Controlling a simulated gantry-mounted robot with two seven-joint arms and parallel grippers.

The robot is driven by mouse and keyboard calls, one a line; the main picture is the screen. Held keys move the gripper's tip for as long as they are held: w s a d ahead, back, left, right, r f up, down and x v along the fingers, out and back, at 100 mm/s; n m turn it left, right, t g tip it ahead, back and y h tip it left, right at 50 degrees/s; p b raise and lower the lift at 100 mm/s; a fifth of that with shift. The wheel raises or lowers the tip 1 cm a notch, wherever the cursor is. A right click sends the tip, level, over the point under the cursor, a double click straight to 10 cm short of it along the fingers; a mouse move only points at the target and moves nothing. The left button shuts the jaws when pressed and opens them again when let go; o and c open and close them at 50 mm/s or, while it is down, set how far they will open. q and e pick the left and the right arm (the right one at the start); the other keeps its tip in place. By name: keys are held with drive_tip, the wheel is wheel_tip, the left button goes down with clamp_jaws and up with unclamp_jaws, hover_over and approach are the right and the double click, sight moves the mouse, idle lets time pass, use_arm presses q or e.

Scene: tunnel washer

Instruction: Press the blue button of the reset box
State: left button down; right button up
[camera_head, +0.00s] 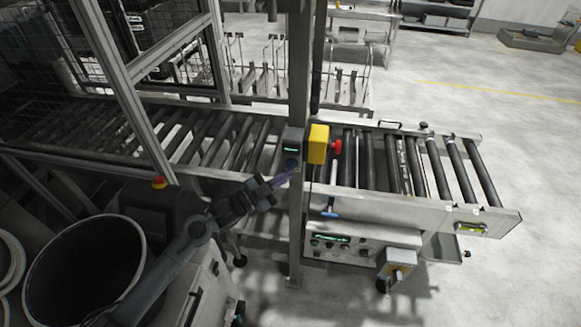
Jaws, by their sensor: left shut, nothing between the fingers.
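The reset box (292,140) is a small dark box on the upright post in the middle of the head view. It has a small green-lit strip. A dark blue round button (291,163) shows low on its face. My left gripper (294,173) comes in from the lower left and is shut, with nothing held. Its purplish fingertips are just below the blue button in the picture. I cannot tell whether they touch it. My right gripper is not in view.
A yellow box (318,143) with a red mushroom button (336,147) sits right beside the reset box. A roller conveyor (400,205) runs behind the post. A control panel (345,243) is below. A large dark bin (85,260) stands at lower left.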

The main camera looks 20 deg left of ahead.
use_arm(q)
drive_tip(key=shift+w, duration=0.3)
idle(0.4)
drive_tip(key=shift+w+a+b, duration=0.1)
drive_tip(key=shift+w+b, duration=0.35)
drive_tip(key=shift+b, duration=0.1)
idle(0.7)
drive_tip(key=shift+s+p, duration=0.75)
drive_tip(key=shift+s, duration=0.15)
